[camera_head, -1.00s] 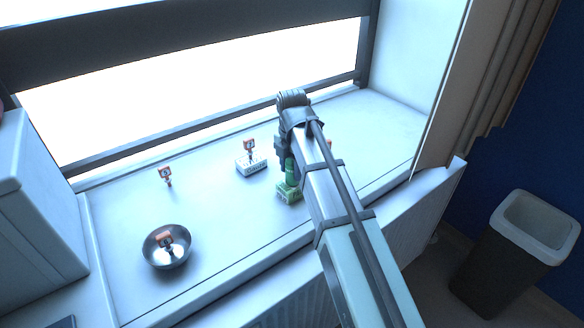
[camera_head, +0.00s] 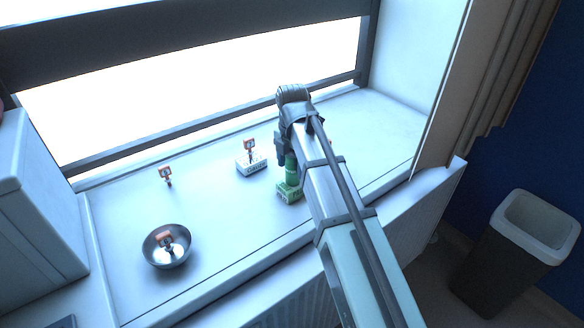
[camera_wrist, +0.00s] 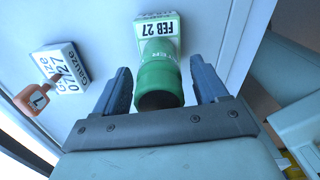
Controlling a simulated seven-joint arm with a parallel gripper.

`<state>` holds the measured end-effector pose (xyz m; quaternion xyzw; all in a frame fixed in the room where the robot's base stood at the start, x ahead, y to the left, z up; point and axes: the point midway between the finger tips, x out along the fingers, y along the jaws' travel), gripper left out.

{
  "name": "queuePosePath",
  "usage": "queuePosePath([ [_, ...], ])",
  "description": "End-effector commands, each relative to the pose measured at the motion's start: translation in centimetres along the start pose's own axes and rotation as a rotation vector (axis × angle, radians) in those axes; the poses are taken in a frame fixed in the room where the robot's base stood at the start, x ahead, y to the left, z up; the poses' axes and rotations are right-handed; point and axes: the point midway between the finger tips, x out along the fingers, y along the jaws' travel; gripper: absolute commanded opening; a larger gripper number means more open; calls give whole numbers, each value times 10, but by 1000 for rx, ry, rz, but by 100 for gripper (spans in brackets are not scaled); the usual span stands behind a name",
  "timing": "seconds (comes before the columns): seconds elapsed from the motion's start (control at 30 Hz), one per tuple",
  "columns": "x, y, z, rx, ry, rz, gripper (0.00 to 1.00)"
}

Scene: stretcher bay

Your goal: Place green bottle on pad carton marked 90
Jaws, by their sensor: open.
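The green bottle (camera_head: 291,170) shows in the head view just above a small green-and-white carton (camera_head: 289,193); it seems to stand on it, though the contact is partly hidden. In the wrist view the bottle (camera_wrist: 158,74) has its dark end towards the camera, with the carton (camera_wrist: 157,29) behind it reading "FEB 27". I cannot read a 90 on any carton. My gripper (camera_wrist: 163,88) is open, one finger on each side of the bottle, with gaps showing on both sides. In the head view my arm hides part of this area.
A white gauze carton (camera_head: 252,164) with an orange tag stands to the left. Another orange tag (camera_head: 166,175) stands farther left. A metal bowl (camera_head: 167,258) holding an orange-tagged item sits at the front left. The sill (camera_head: 215,215) between is clear. A bin (camera_head: 515,250) stands below right.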

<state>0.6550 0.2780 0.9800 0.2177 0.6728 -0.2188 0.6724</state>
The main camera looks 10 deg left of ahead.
Motion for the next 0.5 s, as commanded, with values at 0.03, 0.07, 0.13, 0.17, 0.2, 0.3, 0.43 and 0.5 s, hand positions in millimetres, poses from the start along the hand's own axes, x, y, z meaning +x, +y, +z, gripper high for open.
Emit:
queuePosePath([
  [0.03, -8, 1, 1, 0, -1, 2, 73],
  [0.07, -12, 1, 1, 0, -1, 2, 73],
  [0.13, -24, 1, 1, 0, -1, 2, 73],
  [0.17, -29, 2, 1, 0, -1, 2, 73],
  [0.2, -36, 2, 1, 0, -2, 3, 73],
  [0.3, -53, 2, 1, 0, -1, 2, 73],
  [0.43, -74, 2, 1, 0, -1, 2, 73],
  [0.5, -84, 1, 1, 0, -1, 2, 73],
])
